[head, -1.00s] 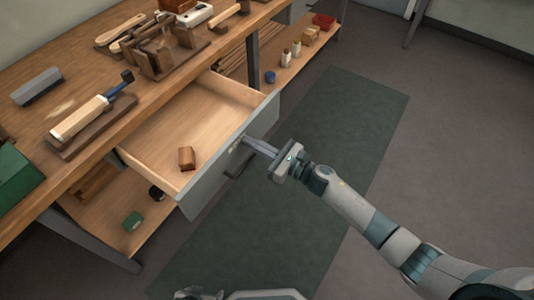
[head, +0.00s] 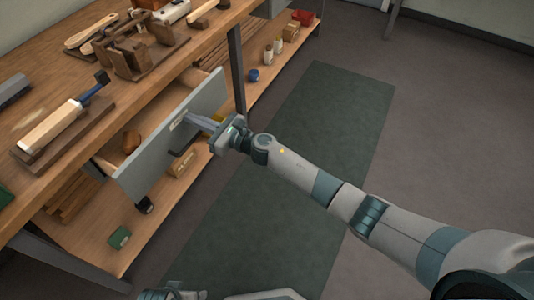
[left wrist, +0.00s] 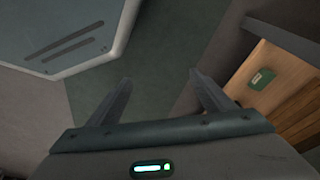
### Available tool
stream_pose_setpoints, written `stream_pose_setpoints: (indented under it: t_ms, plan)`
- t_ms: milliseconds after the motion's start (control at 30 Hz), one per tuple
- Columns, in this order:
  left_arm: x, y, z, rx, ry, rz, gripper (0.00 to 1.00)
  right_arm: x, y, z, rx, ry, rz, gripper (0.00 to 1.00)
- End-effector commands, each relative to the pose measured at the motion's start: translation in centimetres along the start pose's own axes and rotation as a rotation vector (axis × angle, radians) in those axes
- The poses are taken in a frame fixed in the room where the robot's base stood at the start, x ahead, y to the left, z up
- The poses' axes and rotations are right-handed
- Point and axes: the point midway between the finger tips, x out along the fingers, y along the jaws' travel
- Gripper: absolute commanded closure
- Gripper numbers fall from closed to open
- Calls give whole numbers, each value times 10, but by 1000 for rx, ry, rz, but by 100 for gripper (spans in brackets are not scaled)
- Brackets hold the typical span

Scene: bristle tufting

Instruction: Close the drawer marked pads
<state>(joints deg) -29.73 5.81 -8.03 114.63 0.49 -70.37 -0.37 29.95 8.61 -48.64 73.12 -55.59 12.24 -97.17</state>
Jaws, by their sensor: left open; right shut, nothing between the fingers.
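The grey-fronted drawer (head: 150,155) under the wooden bench stands partly open in the head view. A small pale label (head: 178,121) is on its front; its writing is too small to read. A brown object (head: 131,141) lies inside, partly hidden by the front. My right gripper (head: 190,116) is shut and empty, with its fingertips at the drawer front beside the label, seemingly touching it. My left gripper (left wrist: 161,84) is open and empty in the left wrist view, above the floor and away from the drawer.
The bench top (head: 110,135) holds a brush-like tool (head: 55,130) and wooden fixtures (head: 135,50). The lower shelf (head: 105,255) carries a green box (head: 120,238) and a light wooden box (head: 182,163). A green mat (head: 300,170) covers clear floor in front.

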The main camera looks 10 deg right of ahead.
Motion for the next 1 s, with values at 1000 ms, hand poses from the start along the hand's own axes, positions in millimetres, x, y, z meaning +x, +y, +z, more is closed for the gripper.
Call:
stream_pose_setpoints:
  t_ms: [1000]
  plan:
    - [-56,53,-54,12,349,127,25,113,0,-4,-1,-1,1,100]
